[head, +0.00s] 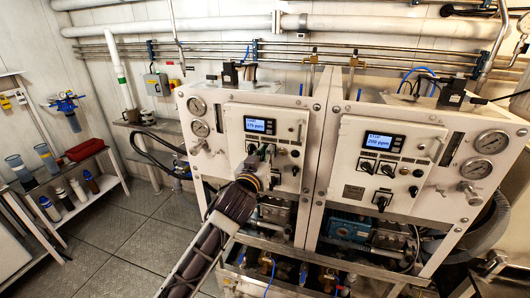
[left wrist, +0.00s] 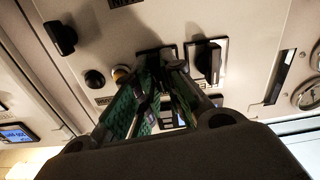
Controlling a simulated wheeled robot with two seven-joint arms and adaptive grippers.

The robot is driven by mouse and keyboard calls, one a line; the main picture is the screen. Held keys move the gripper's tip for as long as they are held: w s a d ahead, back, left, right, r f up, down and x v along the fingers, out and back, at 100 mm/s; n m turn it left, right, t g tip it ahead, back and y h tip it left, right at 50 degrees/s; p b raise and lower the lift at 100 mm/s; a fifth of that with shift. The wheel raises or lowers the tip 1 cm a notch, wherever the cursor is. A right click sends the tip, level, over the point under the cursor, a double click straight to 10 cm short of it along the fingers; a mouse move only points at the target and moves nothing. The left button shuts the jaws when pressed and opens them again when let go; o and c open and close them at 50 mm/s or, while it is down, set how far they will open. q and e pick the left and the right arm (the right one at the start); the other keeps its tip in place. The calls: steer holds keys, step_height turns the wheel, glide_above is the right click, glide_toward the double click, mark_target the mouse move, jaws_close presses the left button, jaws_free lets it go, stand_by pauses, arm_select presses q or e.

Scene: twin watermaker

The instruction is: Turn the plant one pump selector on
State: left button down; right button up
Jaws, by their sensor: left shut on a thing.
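The plant one panel (head: 234,122) is on the left-hand white unit, with a lit blue display (head: 260,126) at its top. My left gripper (head: 262,160) is up against this panel, below the display. In the left wrist view, its green-padded fingers (left wrist: 158,85) are shut on a selector with a dark backing plate (left wrist: 150,52). The fingers hide most of this selector, so its pointing direction and label cannot be read. A second black selector (left wrist: 208,61) stands beside the fingers on a light plate, apart from them. My right gripper is not in view.
A black knob (left wrist: 60,38) and a round button (left wrist: 94,78) lie on the same panel close to the fingers. The right-hand unit has a similar panel (head: 400,140). A shelf (head: 80,200) with bottles stands far left; floor between is clear.

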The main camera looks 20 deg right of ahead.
arm_select(q)
steer(key=shift+r+m, duration=0.15)
steer(key=shift+m, duration=0.45)
steer(key=c, duration=1.5)
jaws_free()
steer(key=shift+c, duration=0.2)
steer(key=shift+w, duration=0.1)
steer(key=shift+d, duration=0.1)
steer(key=shift+v, duration=5.95)
